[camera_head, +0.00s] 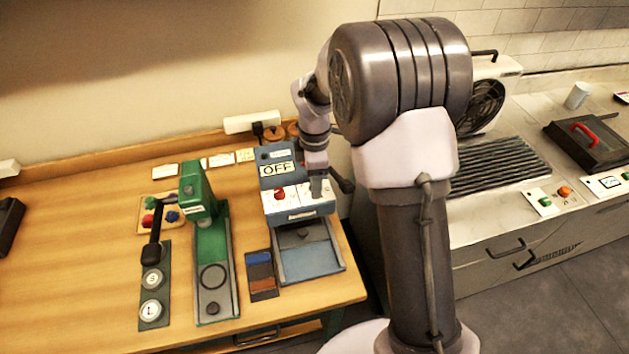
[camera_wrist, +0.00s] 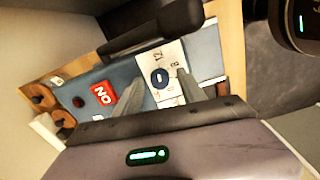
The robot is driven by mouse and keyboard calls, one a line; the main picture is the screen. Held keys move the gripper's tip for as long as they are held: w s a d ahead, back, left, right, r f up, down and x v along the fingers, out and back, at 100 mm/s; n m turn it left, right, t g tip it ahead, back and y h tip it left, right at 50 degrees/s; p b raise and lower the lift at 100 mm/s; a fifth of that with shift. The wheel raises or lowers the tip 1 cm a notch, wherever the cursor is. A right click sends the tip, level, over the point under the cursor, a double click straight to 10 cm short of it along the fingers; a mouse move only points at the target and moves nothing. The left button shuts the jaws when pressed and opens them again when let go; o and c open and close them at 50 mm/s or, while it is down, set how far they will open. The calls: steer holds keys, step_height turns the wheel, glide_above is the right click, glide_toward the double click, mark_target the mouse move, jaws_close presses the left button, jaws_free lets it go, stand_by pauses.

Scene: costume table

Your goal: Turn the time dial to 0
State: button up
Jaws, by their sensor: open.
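The time dial (camera_wrist: 160,78) is a small dark round knob on a white numbered plate in the wrist view. The plate (camera_wrist: 166,62) shows a 12 and an 8, and where the pointer stands is too small to tell. The dial sits on a blue machine (camera_wrist: 205,50), which stands on the wooden table in the head view (camera_head: 279,155). My gripper (camera_wrist: 167,83) is open, its two fingers on either side of the dial. I cannot tell whether they touch it. In the head view my gripper (camera_head: 317,187) is over the right of the machine's white panel and hides the dial.
A red knob (camera_head: 280,193) is left of my gripper. A green press (camera_head: 205,200) stands further left. A black handle (camera_wrist: 150,30) is close to my fingers in the wrist view.

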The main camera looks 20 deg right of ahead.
jaws_close()
